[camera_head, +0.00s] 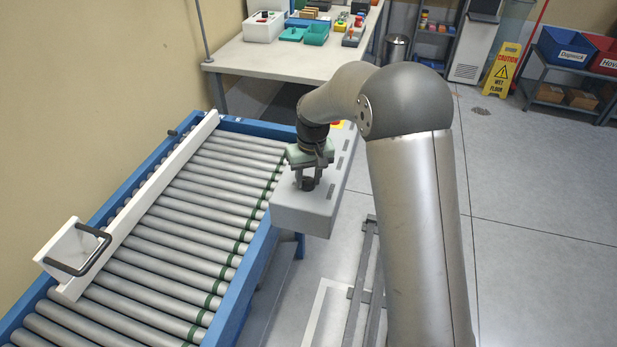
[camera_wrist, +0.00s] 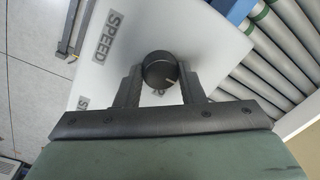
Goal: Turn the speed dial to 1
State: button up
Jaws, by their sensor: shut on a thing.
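The speed dial (camera_wrist: 158,72) is a round black knob with a white pointer line, on a light grey panel. A dark label reading SPEED (camera_wrist: 109,38) lies beside it in the wrist view. My gripper (camera_wrist: 160,84) has one finger on each side of the dial and is shut on it. The pointer line points toward the right in the wrist view; the number markings are mostly hidden by the gripper. In the head view, my gripper (camera_head: 308,178) reaches down onto the grey control box (camera_head: 300,212), with the black dial between its fingers.
A roller conveyor (camera_head: 190,215) with a blue frame and a white guide rail (camera_head: 150,200) lies left of the box. A red button (camera_head: 336,122) with yellow shows at the box's far end. A worktable (camera_head: 285,62) with bins stands behind.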

aim_at(313, 179)
jog(key=o, duration=1)
jog(key=r, duration=1.1)
jog(key=d+r, duration=0.1)
jog(key=r, duration=0.5)
jog(key=shift+w+r+b, duration=0.2)
jog(key=shift+b, duration=0.15)
jog(key=s+d+f+m, duration=0.1)
jog(key=s+d+f, duration=0.2)
jog(key=s, duration=0.7)
jog(key=s+d+f+m, duration=0.1)
jog(key=s+d+f, duration=0.1)
jog(key=s+d, duration=0.4)
jog(key=s+d+f+m, duration=0.1)
jog(key=s+d+f, duration=0.2)
jog(key=s, duration=1.2)
jog(key=shift+s+d+f+m+t+h, duration=0.15)
jog(key=shift+d, duration=0.45)
jog(key=shift+s+d+f+m+t+h, duration=0.15)
jog(key=shift+d, duration=0.45)
